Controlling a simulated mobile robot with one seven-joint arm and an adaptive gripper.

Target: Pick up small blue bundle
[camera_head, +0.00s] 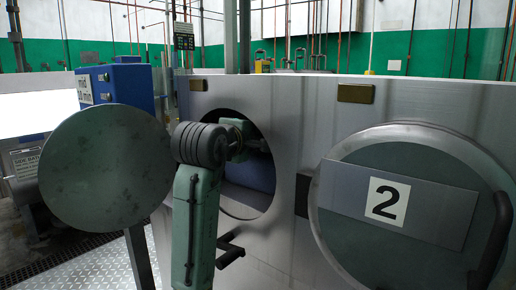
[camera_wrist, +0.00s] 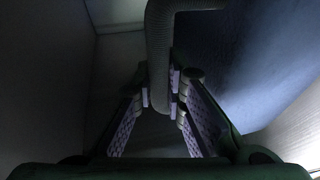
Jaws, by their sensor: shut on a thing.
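A blue cloth-like mass (camera_head: 250,172) shows inside the round opening of the left drum, partly hidden by my arm. In the wrist view, a dark blue surface (camera_wrist: 245,55) fills the right side; I take it for the bundle, but its full outline is not visible. My gripper (camera_wrist: 172,92) is inside the drum, its padded fingers shut on a thick grey, ribbed, cord-like piece (camera_wrist: 158,50). This piece bends right at the top, in front of the blue surface. I cannot tell where it joins the bundle. The head view hides my fingers.
The drum's metal front (camera_head: 285,115) surrounds the opening closely. A round door (camera_head: 105,168) stands open at the left. The closed door marked 2 (camera_head: 386,200) is at the right. A blue box (camera_head: 128,85) stands behind the open door. Grated floor (camera_head: 95,272) shows at lower left.

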